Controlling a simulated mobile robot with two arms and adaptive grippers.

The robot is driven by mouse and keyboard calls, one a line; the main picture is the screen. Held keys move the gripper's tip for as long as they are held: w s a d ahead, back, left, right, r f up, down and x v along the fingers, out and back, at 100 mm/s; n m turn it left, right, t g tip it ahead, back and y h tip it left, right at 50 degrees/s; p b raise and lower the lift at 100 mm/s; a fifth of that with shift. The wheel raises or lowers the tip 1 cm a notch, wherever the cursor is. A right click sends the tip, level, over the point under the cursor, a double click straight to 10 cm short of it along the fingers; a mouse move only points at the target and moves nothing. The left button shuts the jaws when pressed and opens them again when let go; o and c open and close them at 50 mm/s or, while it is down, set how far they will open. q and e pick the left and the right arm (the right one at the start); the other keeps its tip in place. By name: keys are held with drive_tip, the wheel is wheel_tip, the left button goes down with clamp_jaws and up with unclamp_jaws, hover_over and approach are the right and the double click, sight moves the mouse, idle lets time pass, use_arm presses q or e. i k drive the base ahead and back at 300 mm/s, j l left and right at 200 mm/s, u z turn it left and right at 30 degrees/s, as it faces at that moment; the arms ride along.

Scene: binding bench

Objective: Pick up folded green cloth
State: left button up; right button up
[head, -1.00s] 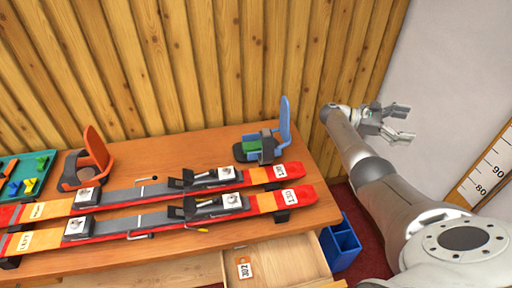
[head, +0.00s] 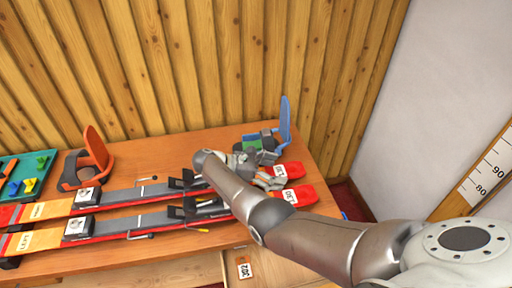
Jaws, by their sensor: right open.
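My right gripper (head: 262,170) is open, just in front of the holder and above the ski tips. My forearm and gripper hide part of the cloth and holder. I cannot tell whether the fingers touch the cloth. My left gripper is not in view.
Two red and orange skis (head: 120,197) with bindings lie across the bench (head: 190,143). An orange boot-shaped piece (head: 94,150) and a teal tray (head: 47,160) of small coloured parts stand at left. A drawer is open at the front.

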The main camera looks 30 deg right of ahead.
sight(258, 144)
drive_tip(key=i, duration=1)
